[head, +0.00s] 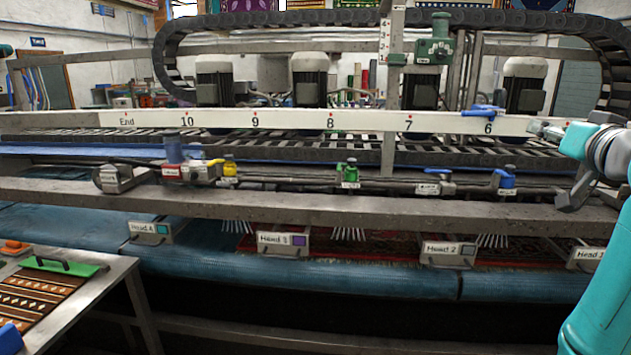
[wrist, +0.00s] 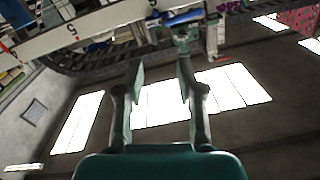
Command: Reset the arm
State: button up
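My gripper (wrist: 160,72) shows in the wrist view with its two fingers apart and nothing between them. A blue-handled valve (wrist: 182,22) appears just beyond the fingertips in that view; I cannot tell how close it is. In the head view my teal arm (head: 605,270) stands at the right edge, and the gripper end (head: 575,192) hangs in front of the machine, partly hidden by the arm. The rug scrubber's numbered white rail (head: 290,120) runs across the head view, with a blue lever (head: 484,111) on it near 6.
A grey beam (head: 330,207) crosses the machine's front above the blue roller (head: 330,275). Several valves line the pipe, including a green one (head: 348,171) and a yellow one (head: 229,167). A metal table (head: 112,283) with a patterned rug piece (head: 36,296) stands at lower left.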

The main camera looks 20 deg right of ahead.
jog(key=w+a+f+y, duration=0.1)
jog(key=w+a+f, duration=0.2)
jog(key=f, duration=0.4)
jog(key=w+a+f, duration=0.2)
jog(key=f, duration=0.6)
jog(key=w+a+f+y, duration=0.1)
jog(key=w+a+f, duration=0.2)
jog(key=f, duration=0.4)
jog(key=s+a+f+n+y, duration=0.1)
jog(key=s+a+f, duration=0.1)
jog(key=a+f, duration=0.6)
jog(key=s+a+f, duration=0.2)
jog(key=a+f, duration=0.3)
jog(key=f, duration=0.7)
jog(key=s+a+f+n+y, duration=0.3)
jog(key=s+a+f, duration=0.9)
jog(key=s+a, duration=0.25)
jog(key=s+a+n+y, duration=0.1)
jog(key=s+a+n, duration=0.1)
jog(key=s, duration=0.8)
jog(key=s+a+r+n+g+y, duration=0.1)
jog(key=s+a, duration=0.3)
jog(key=s, duration=0.6)
jog(key=shift+a+n+y, duration=0.35)
jog(key=shift+n+y, duration=0.05)
jog(key=shift+n, duration=0.4)
